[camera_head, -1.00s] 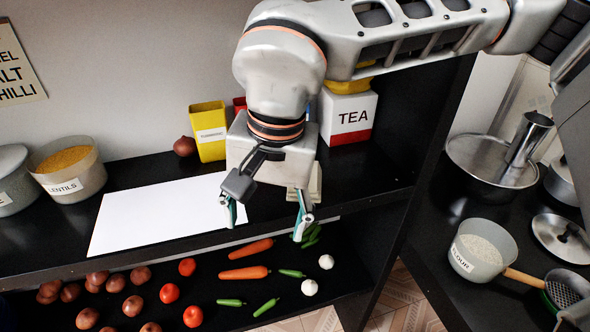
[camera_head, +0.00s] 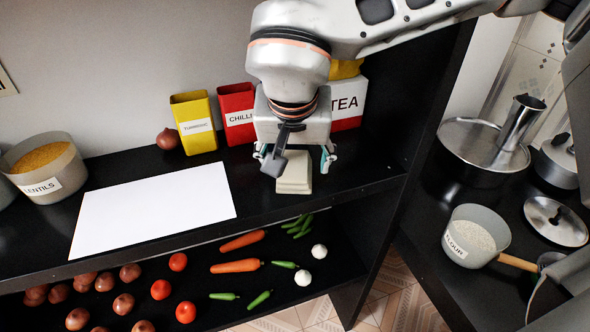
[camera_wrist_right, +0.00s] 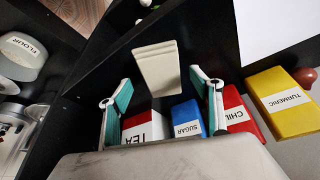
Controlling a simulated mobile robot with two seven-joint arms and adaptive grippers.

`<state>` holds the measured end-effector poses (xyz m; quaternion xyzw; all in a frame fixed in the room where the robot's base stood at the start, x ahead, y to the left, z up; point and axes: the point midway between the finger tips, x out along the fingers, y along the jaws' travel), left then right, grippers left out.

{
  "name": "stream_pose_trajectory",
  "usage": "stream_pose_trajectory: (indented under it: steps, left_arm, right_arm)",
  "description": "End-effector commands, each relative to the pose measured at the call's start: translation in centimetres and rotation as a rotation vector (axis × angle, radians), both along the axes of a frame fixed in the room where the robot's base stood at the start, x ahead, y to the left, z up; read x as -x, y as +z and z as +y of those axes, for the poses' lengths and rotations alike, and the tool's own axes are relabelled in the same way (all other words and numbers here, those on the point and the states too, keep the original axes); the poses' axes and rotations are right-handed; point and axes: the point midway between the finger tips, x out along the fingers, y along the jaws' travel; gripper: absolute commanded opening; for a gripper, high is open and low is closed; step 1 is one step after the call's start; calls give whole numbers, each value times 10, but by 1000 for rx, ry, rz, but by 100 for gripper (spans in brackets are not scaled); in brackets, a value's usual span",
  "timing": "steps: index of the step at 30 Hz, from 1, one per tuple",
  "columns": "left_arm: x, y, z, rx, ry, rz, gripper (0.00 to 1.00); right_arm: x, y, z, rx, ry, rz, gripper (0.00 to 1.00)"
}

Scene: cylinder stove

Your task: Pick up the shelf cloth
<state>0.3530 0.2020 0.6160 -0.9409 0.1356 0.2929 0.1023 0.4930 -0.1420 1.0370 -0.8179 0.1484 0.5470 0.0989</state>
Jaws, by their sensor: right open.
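The shelf cloth (camera_head: 294,174) is a folded, pale cream stack lying on the black upper shelf, in front of the tea box. It also shows in the right wrist view (camera_wrist_right: 158,68), just beyond my fingertips. My right gripper (camera_head: 296,160) is open and points down behind and above the cloth, with its teal-padded fingers apart. In the right wrist view the open fingers (camera_wrist_right: 160,88) stand on either side of the cloth's near end; I cannot tell whether they touch it. My left gripper is not in view.
A white sheet (camera_head: 150,208) lies left of the cloth. The red chilli box (camera_head: 238,112), yellow turmeric box (camera_head: 194,120) and tea box (camera_head: 348,100) stand behind. A blue sugar box (camera_wrist_right: 187,118) shows in the wrist view. Vegetables lie on the lower shelf.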

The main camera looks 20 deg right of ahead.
Motion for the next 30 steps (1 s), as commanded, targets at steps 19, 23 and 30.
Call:
stream_pose_trajectory:
  steps: [19, 23, 30]
  left_arm:
    - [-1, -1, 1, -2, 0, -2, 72]
    - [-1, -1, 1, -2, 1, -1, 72]
    - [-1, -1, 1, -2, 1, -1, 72]
  right_arm:
    - [-3, -10, -1, -1, 0, 0, 65]
    - [-3, -12, -1, -1, 0, 0, 65]
    - [-3, -13, -1, -1, 0, 0, 65]
